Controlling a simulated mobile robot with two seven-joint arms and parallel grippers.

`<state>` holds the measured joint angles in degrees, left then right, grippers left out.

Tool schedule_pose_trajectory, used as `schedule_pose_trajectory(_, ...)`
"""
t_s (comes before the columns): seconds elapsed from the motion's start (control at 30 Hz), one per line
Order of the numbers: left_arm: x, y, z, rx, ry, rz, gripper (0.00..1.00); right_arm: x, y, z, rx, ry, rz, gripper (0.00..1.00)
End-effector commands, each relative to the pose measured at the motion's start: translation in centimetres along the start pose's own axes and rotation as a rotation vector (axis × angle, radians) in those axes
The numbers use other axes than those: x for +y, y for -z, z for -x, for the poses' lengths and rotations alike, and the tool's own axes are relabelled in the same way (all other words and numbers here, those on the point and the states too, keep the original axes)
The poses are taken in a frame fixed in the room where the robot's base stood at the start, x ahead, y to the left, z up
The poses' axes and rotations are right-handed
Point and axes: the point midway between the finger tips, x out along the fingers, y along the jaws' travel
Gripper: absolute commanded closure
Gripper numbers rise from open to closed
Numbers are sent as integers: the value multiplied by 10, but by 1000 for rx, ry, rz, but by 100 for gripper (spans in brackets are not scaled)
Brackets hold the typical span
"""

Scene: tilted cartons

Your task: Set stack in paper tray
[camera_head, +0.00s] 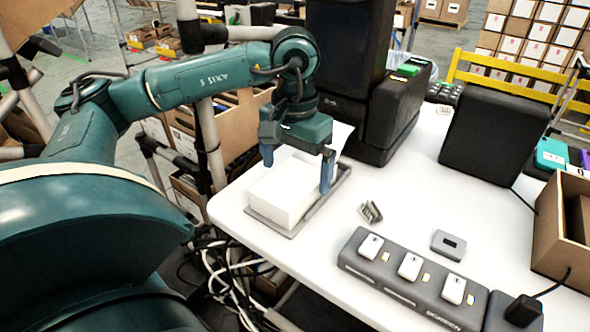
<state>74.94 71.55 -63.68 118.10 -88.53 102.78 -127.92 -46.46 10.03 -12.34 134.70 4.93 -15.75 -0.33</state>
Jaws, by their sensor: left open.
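A white paper stack (283,194) lies in the shallow grey paper tray (322,203) at the left edge of the white table. A paler sheet or flap (341,137) stands up behind the stack, partly hidden by the gripper. My left gripper (297,174) is above the stack, pointing down. Its blue fingers are spread wide, one at the stack's far left side and one near its right side by the tray rim. I cannot tell whether the fingers touch the paper. My right gripper does not show.
A grey charging block (410,275) with white devices sits at the table's front. A small metal clip (371,212) and grey square device (448,245) lie nearby. A black printer (378,120) and black monitor (495,140) stand behind. A cardboard box (565,225) is at right.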

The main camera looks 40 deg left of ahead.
Motion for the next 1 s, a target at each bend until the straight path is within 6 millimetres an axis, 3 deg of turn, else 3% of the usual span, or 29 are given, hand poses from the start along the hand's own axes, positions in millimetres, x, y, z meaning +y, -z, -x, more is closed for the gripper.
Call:
schedule_pose_trajectory(0.2, 1, 1, 53, 4, -2, -2, 0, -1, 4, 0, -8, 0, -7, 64)
schedule_pose_trajectory(0.43, 0, 0, 96, 2, 0, 0, 0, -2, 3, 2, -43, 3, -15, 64)
schedule_pose_trajectory(0.6, 0, 0, 105, 0, 0, -1, 0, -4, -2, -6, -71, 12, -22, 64)
schedule_pose_trajectory(1.0, 0, 0, 104, -1, 0, -1, 0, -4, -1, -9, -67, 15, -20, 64)
